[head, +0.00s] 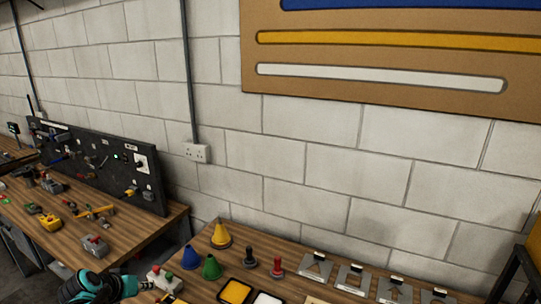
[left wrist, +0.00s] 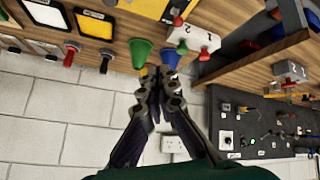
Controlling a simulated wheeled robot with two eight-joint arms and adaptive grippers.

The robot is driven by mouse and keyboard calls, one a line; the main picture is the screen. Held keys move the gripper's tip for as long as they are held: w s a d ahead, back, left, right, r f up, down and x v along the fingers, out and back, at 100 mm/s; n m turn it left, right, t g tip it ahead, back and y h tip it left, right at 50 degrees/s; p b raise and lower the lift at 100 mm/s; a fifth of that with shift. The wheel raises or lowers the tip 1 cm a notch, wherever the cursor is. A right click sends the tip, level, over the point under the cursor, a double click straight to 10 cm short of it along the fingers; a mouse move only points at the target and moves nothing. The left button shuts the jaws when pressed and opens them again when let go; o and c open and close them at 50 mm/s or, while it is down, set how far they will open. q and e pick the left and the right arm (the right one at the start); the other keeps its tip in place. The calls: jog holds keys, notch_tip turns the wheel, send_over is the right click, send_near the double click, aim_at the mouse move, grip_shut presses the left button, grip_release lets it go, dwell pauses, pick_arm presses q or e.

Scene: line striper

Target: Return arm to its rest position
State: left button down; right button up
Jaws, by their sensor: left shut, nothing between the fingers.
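My left arm (head: 88,287), teal and black, comes in at the bottom left of the head view, at the near left part of the workbench. Its gripper is small and partly cut off there. In the left wrist view my left gripper (left wrist: 157,82) is shut, its fingertips together with nothing between them. The fingertips appear close to the green cone (left wrist: 141,52) and the white button box (left wrist: 195,38); I cannot tell whether they touch anything. My right gripper is not in view.
The workbench holds a yellow cone (head: 220,236), a blue cone (head: 190,258), a red-handled stamp (head: 276,267), a yellow pad (head: 234,291) and several metal stencil plates (head: 316,265). A second bench (head: 150,220) with a black tool panel (head: 85,160) stands left. A block wall closes the back.

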pick_arm(q)
jog(key=s+d+f+m+g+b, duration=0.1)
jog(key=s+d+b, duration=0.1)
jog(key=s+d, duration=0.35)
jog(key=s+d+f+b, duration=0.1)
jog(key=s+d+b, duration=0.1)
jog(key=d, duration=0.7)
jog(key=s+d+f+b, duration=0.2)
jog(key=s+d+f, duration=0.1)
jog(key=s+d, duration=0.1)
jog(key=s+d+f+m+y+b, duration=0.1)
jog(key=s+d+f+b, duration=0.1)
jog(key=s, duration=0.5)
jog(key=shift+s+d+f, duration=0.3)
jog(key=shift+d+f, duration=0.2)
jog(key=shift+d, duration=0.4)
